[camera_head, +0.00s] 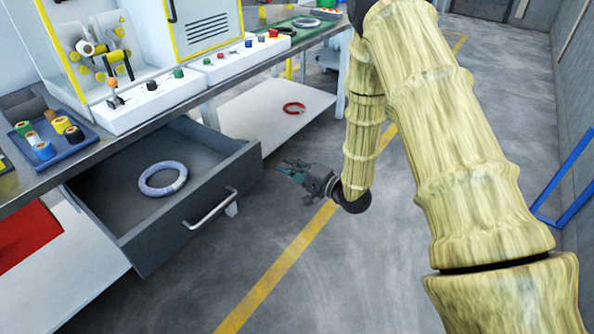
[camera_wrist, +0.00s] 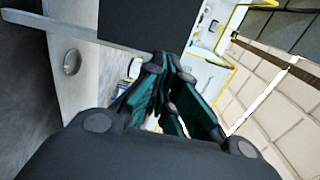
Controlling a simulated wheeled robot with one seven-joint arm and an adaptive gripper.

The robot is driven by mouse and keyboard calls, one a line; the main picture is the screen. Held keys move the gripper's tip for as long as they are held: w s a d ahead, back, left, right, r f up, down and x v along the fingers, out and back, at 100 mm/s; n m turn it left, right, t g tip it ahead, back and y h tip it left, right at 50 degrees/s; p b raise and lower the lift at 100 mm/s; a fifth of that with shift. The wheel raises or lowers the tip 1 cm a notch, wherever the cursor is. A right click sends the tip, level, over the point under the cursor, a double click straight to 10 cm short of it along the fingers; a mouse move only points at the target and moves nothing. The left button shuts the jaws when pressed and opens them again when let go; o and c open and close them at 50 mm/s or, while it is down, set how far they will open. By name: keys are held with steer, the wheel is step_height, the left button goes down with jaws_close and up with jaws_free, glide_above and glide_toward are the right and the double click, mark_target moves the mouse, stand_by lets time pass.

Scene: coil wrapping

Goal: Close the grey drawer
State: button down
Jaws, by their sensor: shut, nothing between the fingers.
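The grey drawer (camera_head: 190,222) stands pulled out from under the workbench in the head view, with a silver bar handle (camera_head: 210,208) on its front. A pale wrapped coil (camera_head: 162,179) lies inside it. My gripper (camera_head: 290,168) is to the right of the drawer, apart from it, with its fingers pointing left toward the bench. It is shut and empty. In the wrist view the teal fingers (camera_wrist: 175,95) are close together. A dark panel at the top of that view may be part of the drawer, but I cannot tell.
The workbench (camera_head: 60,172) carries a blue tray (camera_head: 75,150) of tape rolls and button boxes (camera_head: 140,100). A red coil (camera_head: 294,107) lies on the white lower shelf (camera_head: 262,125). A blue frame (camera_head: 565,185) stands at the right. The floor before the drawer is clear.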

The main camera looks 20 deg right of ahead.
mark_target(260, 152)
steer(key=x, duration=0.8)
steer(key=shift+w+a, duration=0.1)
